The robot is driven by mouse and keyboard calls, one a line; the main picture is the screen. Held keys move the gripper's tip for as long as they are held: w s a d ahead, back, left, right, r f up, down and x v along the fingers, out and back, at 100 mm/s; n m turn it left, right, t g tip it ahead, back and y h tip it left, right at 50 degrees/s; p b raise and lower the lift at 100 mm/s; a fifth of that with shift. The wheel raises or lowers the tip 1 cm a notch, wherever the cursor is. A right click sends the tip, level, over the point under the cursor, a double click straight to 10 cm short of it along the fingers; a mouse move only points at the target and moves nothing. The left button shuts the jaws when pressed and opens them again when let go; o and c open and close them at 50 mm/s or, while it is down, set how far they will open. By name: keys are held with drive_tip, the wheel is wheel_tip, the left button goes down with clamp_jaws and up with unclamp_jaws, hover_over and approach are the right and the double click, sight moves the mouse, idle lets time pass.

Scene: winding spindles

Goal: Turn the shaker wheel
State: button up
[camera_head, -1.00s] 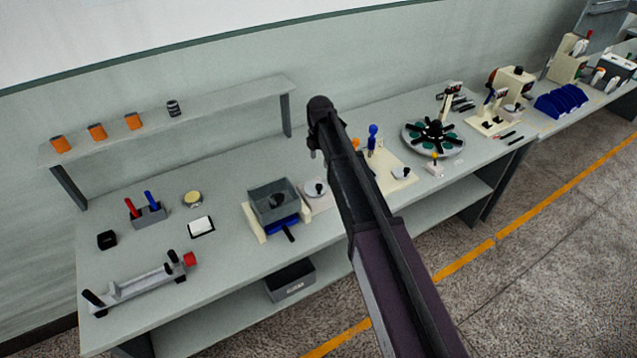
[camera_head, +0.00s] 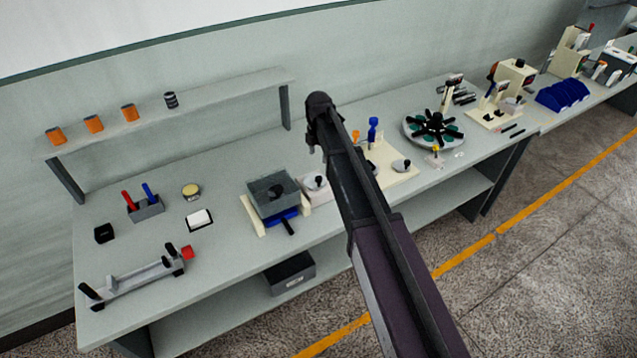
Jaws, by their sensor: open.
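No part is labelled as a shaker wheel, so I cannot tell for certain which it is. A grey open box (camera_head: 273,196) on a cream base with a blue part and black handle stands mid-bench. Beside it is a small pale round part with a dark knob (camera_head: 316,184). Further right is a round grey disc with black spokes and green spots (camera_head: 433,130). My gripper (camera_head: 312,146) shows only as a small dark part below the arm's far end, above the bench and apart from these things. Its fingers are mostly hidden by my arm.
A grey bench (camera_head: 225,258) runs along the wall, with a raised shelf (camera_head: 215,106) holding orange containers. A grey rack (camera_head: 135,281) lies at left front. My arm partly covers a cream board (camera_head: 390,158) with a blue-topped post. Blue bins (camera_head: 562,95) stand far right.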

sight(319, 178)
drive_tip(key=shift+f+b, duration=5.55)
drive_tip(key=shift+f, duration=0.3)
clamp_jaws()
